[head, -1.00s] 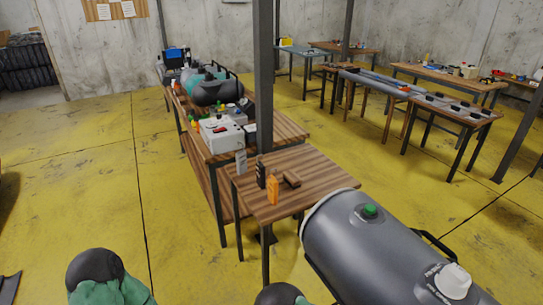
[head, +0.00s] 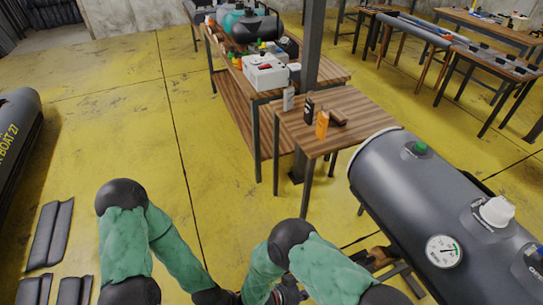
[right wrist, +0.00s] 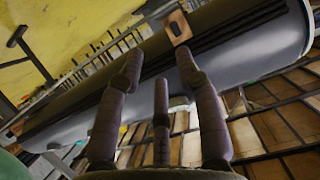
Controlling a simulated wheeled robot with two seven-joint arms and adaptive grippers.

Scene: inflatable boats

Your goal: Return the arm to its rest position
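My two arms, with green sleeves and black joints, show at the bottom of the head view, elbows raised. My left arm (head: 172,250) bends down to the bottom edge. My right arm (head: 325,270) also bends down there. Dark gripper parts show at the bottom centre, partly cut off; I cannot tell whether the left fingers are open. In the right wrist view my right gripper (right wrist: 158,62) has its fingers apart with nothing between them. A grey cylinder (right wrist: 225,50) and wooden slats lie beyond the fingers.
A large grey tank (head: 400,190) with a gauge stands at the right. A small wooden table (head: 345,105) holds an orange bottle (head: 322,124) and a black one. A dark boat (head: 15,150) lies at the left.

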